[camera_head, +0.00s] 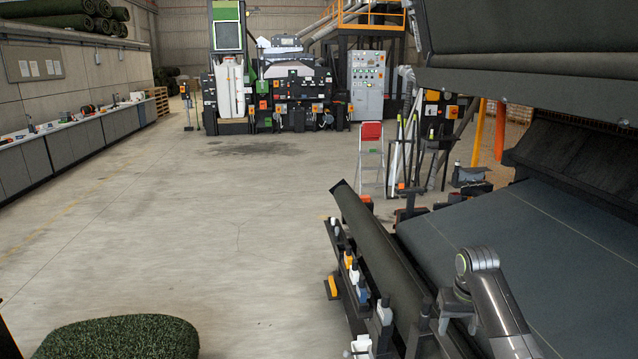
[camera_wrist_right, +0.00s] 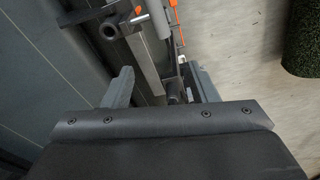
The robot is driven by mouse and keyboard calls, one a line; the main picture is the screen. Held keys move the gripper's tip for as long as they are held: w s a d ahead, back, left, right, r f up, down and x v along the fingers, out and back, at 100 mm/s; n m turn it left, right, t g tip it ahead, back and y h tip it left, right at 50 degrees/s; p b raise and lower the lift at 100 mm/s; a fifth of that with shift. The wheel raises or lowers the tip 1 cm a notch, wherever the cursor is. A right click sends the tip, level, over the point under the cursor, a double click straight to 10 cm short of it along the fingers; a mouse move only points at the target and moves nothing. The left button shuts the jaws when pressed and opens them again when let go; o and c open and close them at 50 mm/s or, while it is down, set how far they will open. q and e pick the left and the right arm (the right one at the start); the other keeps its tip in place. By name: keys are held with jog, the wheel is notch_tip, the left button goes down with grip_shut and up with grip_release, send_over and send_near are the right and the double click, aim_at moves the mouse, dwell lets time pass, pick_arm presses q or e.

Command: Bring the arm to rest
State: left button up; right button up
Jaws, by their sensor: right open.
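My right arm comes in at the lower right of the head view, bent over the edge of the machine with the dark belt (camera_head: 540,235). My right gripper (camera_head: 438,318) hangs beside the dark rolled flap (camera_head: 385,255) and partly blends into the dark parts there. In the right wrist view the two grey fingers of the right gripper (camera_wrist_right: 162,88) stand apart with nothing held between them. Below and beyond them are a rail and a grey bar (camera_wrist_right: 143,68). My left gripper is not in view.
A tool rail (camera_head: 352,285) with bottles and tools runs along the machine's edge. A turf roll (camera_head: 125,338) is at the bottom left and shows in the wrist view (camera_wrist_right: 302,40). A workbench (camera_head: 60,140) lines the left wall. The middle floor is clear.

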jog(key=s+f+n, duration=0.1)
jog(key=s+f, duration=0.6)
jog(key=s, duration=0.3)
jog(key=s+f, duration=0.8)
jog(key=s, duration=0.2)
jog(key=s+a+r+t+h, duration=0.1)
jog(key=s+r, duration=0.1)
jog(key=s, duration=1)
jog(key=s+r+t, duration=0.1)
jog(key=s+r, duration=0.1)
jog(key=s, duration=0.9)
notch_tip(320, 180, down, 32)
jog(key=d+g+b, duration=0.1)
jog(key=b, duration=0.7)
pick_arm(q)
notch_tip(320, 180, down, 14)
jog(key=b, duration=0.6)
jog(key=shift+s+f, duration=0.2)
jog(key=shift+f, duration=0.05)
pick_arm(e)
jog(key=s+f, duration=0.8)
jog(key=f, duration=0.3)
jog(key=s+a+f+g, duration=0.1)
jog(key=s+f, duration=0.6)
jog(key=f, duration=0.4)
jog(key=shift+s+f+m, duration=0.3)
jog(key=shift+s+f, duration=0.05)
jog(key=shift+f, duration=0.05)
